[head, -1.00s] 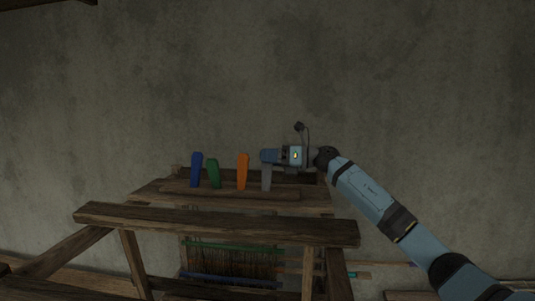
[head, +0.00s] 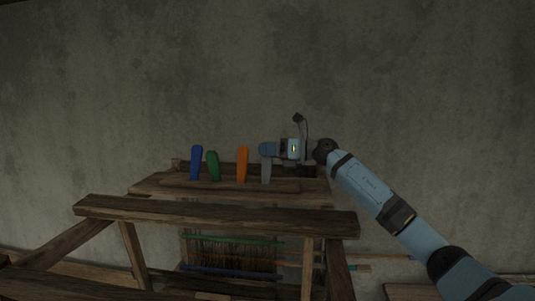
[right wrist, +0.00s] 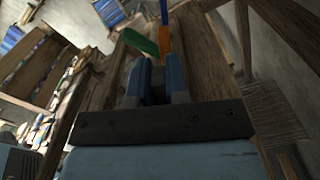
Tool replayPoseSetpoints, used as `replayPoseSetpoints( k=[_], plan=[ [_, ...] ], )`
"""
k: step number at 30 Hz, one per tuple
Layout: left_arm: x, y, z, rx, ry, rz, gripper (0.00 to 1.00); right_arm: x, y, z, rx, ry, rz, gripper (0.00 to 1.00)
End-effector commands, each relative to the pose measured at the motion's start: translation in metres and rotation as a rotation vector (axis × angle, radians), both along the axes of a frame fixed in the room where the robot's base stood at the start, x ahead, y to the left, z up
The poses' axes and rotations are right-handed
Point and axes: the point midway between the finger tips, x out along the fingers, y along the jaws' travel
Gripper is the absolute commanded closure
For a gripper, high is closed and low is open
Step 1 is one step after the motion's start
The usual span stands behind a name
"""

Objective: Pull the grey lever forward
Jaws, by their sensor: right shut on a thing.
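The grey lever (head: 266,172) stands at the right end of a row of levers on top of the loom (head: 230,187). My right gripper (head: 268,149) comes in from the right and is shut on the top of the grey lever, hiding its upper end. In the right wrist view the two blue fingers (right wrist: 157,82) are close together, and the part between them is dark and hard to make out. My left gripper is not in view.
Orange (head: 242,164), green (head: 212,167) and blue (head: 196,163) levers stand to the left of the grey one, the orange nearest. A wooden beam (head: 215,217) crosses in front. A bare wall (head: 430,110) is behind.

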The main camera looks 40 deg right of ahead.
Motion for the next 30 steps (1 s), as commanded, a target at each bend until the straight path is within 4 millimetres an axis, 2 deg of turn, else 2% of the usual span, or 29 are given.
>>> replayPoseSetpoints(
  k=[12, 30],
  plan=[
    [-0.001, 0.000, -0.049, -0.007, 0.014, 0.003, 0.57, -0.018, 0.022, 0.001, -0.249, -0.201, -0.001, 1.00],
    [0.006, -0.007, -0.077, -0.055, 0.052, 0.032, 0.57, -0.041, 0.051, -0.002, -0.570, -0.457, 0.000, 1.00]
  ],
)
